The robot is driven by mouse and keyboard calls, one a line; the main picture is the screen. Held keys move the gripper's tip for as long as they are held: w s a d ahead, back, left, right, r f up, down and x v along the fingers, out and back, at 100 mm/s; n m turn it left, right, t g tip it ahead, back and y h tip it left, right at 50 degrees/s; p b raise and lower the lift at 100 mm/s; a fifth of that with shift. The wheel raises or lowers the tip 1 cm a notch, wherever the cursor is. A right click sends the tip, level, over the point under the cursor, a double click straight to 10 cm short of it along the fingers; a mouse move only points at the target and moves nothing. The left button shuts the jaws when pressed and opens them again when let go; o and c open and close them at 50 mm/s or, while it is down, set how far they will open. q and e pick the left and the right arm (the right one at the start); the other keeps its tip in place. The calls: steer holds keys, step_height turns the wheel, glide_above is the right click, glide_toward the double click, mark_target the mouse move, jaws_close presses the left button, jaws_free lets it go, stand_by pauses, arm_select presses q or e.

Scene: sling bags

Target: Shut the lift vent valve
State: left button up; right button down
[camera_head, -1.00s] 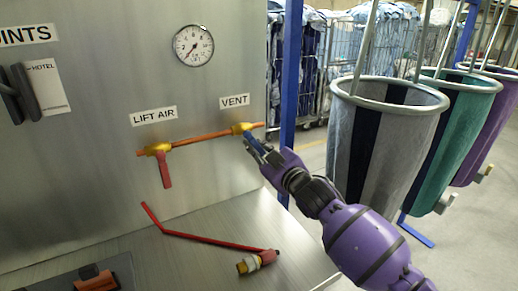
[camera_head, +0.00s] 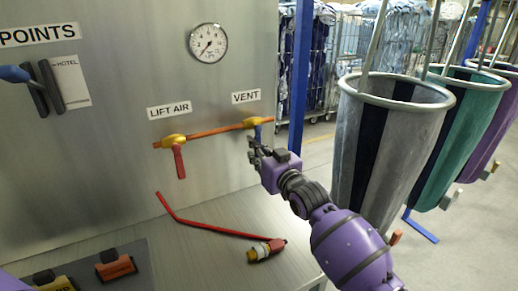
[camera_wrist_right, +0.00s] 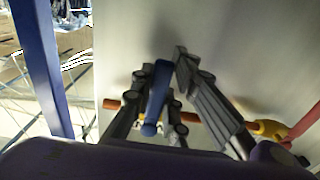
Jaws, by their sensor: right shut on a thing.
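The vent valve (camera_head: 252,122) is a yellow body on a copper pipe below the VENT label (camera_head: 246,96). Its blue handle (camera_head: 257,132) hangs down, roughly crosswise to the pipe. My right gripper (camera_head: 258,146) is at the handle's lower part, shut on it. In the right wrist view the blue handle (camera_wrist_right: 156,97) lies between the dark fingers (camera_wrist_right: 170,100). The fingers hide part of the handle and valve. My left gripper does not show.
The lift air valve (camera_head: 174,140) with a red handle hanging down is left on the same pipe (camera_head: 213,131). A gauge (camera_head: 208,43) is above. A bent red hose (camera_head: 215,230) lies on the metal bench. Sling bags (camera_head: 385,150) hang at right, near my right arm.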

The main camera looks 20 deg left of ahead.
stand_by(0.4)
steer(key=c, duration=1.7)
jaws_free()
steer(key=shift+s, duration=0.1)
steer(key=v, duration=1.2)
